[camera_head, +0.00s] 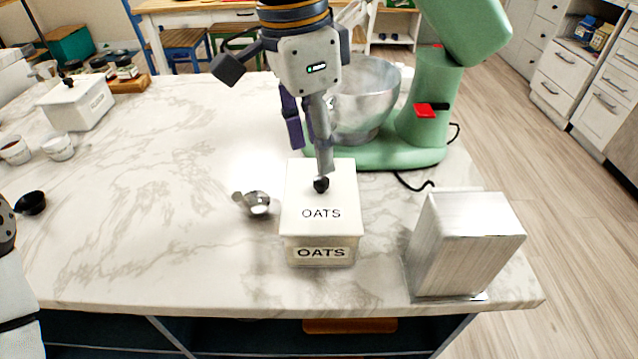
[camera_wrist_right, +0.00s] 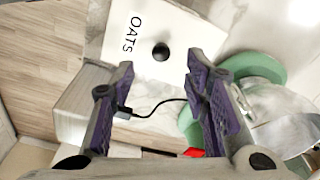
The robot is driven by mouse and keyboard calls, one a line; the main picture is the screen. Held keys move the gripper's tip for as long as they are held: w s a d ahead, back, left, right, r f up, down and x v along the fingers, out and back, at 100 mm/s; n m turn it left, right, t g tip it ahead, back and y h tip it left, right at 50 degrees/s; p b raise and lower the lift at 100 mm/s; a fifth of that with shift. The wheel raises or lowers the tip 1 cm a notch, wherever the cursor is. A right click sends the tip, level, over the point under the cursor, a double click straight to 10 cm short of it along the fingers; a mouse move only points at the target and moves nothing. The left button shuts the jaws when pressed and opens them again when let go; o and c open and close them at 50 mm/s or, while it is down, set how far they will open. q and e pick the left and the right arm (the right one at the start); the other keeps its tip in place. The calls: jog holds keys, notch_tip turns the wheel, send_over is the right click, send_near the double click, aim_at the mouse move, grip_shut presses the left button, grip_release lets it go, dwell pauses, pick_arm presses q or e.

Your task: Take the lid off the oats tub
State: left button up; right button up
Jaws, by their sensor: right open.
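The white oats tub (camera_head: 318,250) stands upright near the front of the marble counter, with "OATS" on its front. Its white square lid (camera_head: 299,191) is seated on top, with "OATS" lettering and a small black knob (camera_head: 321,185). My right gripper (camera_head: 311,158) comes down from above, open and empty, at the back of the lid, one finger overlapping the knob in the head view. In the right wrist view, the purple-padded fingers (camera_wrist_right: 159,72) are spread. The knob (camera_wrist_right: 161,51) shows beyond the fingertips, roughly midway between them. Contact is not visible. My left gripper is out of view.
A green stand mixer (camera_head: 425,120) with a metal bowl (camera_head: 365,100) stands right behind the tub. A metal block (camera_head: 465,245) is to its right, and measuring cups (camera_head: 257,203) lie to its left. Another white lidded tub (camera_head: 78,106) is far left.

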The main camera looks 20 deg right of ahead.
aim_at(321, 179)
jog(key=f, duration=0.4)
jog(key=d+f, duration=0.1)
jog(key=f, duration=0.1)
jog(key=shift+w, duration=0.1)
grip_shut()
